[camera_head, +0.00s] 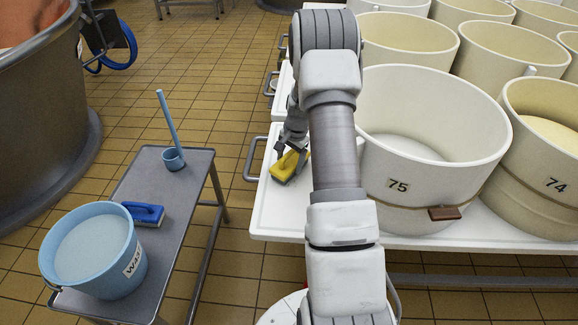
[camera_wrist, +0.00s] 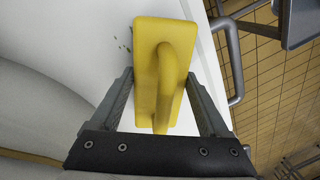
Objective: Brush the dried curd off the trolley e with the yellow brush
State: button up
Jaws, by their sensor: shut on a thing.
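My gripper (camera_head: 291,150) is over the left end of the white trolley (camera_head: 264,222), left of the vat marked 75. It is shut on the yellow brush (camera_head: 286,167). In the wrist view the brush (camera_wrist: 174,50) has a flat yellow block and a raised handle, with a finger on each side. The brush is at the white trolley top (camera_wrist: 110,45); I cannot tell whether its bristles touch it. A few small greenish specks of dried curd (camera_wrist: 127,47) lie on the white surface just left of the brush. My arm hides part of the trolley in the head view.
A grey side table (camera_head: 165,235) at left bears a blue bucket (camera_head: 128,280), a blue brush (camera_head: 146,214) and a blue ladle (camera_head: 173,158). A rail handle (camera_head: 249,160) juts from the trolley.

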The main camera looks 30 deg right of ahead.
jog(key=shift+w+d+f+b, duration=0.1)
jog(key=shift+w+d+b, duration=0.05)
jog(key=shift+w+d, duration=0.7)
jog(key=shift+w+d+b, duration=0.15)
jog(key=shift+w+d, duration=0.4)
jog(key=shift+w, duration=0.45)
jog(key=shift+r+p, duration=1.95)
jog(key=shift+r, duration=1.05)
jog(key=shift+r+p, duration=1.05)
jog(key=shift+r, duration=0.55)
jog(key=shift+f, duration=0.1)
